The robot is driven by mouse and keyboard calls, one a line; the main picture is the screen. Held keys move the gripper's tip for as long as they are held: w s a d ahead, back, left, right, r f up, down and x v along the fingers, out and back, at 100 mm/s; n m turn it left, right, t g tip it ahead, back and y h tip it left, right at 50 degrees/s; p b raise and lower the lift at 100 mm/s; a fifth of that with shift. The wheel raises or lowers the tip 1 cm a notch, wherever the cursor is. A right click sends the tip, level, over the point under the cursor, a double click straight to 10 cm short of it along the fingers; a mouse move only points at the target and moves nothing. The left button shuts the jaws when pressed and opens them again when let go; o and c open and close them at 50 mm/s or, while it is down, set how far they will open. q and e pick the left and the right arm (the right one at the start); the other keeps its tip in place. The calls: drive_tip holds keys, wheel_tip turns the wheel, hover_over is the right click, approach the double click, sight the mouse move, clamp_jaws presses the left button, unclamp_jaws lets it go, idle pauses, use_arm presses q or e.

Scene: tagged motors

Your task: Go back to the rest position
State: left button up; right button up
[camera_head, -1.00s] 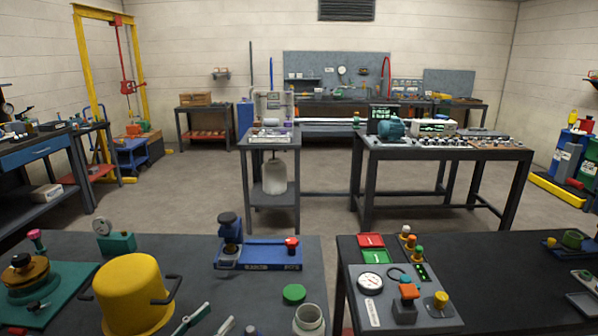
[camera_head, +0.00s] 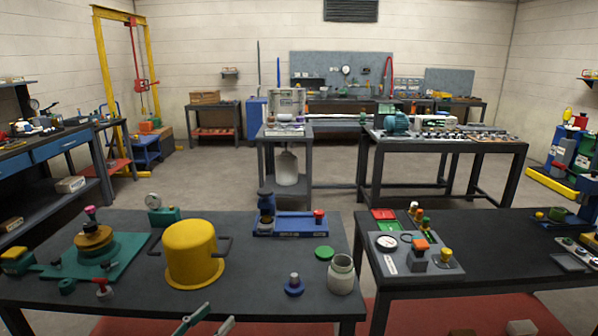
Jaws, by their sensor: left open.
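My left gripper (camera_head: 199,319) shows only by its two greenish-grey fingertips at the bottom edge, in front of the near left table (camera_head: 120,292). The fingertips are apart with nothing between them. The rest of that gripper and its arm are out of view. My right gripper is not in view. A yellow pot (camera_head: 193,254) with dark handles stands on the table beyond the left gripper, clear of it.
A blue fixture (camera_head: 290,225), a green cap (camera_head: 324,253), a blue knobbed piece (camera_head: 294,285) and a pale jar (camera_head: 341,274) stand right of the pot. A near right table (camera_head: 480,270) holds a gauge panel (camera_head: 390,260). Open floor lies behind.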

use_arm(q)
drive_tip(key=s+f+m+g+y, duration=0.5)
drive_tip(key=s+f+m, duration=1.7)
drive_tip(key=m, duration=1.2)
drive_tip(key=shift+s+a+f+y, duration=0.35)
drive_tip(key=shift+a+f+y, duration=0.05)
drive_tip(key=shift+f+y, duration=0.15)
drive_tip(key=shift+m, duration=0.3)
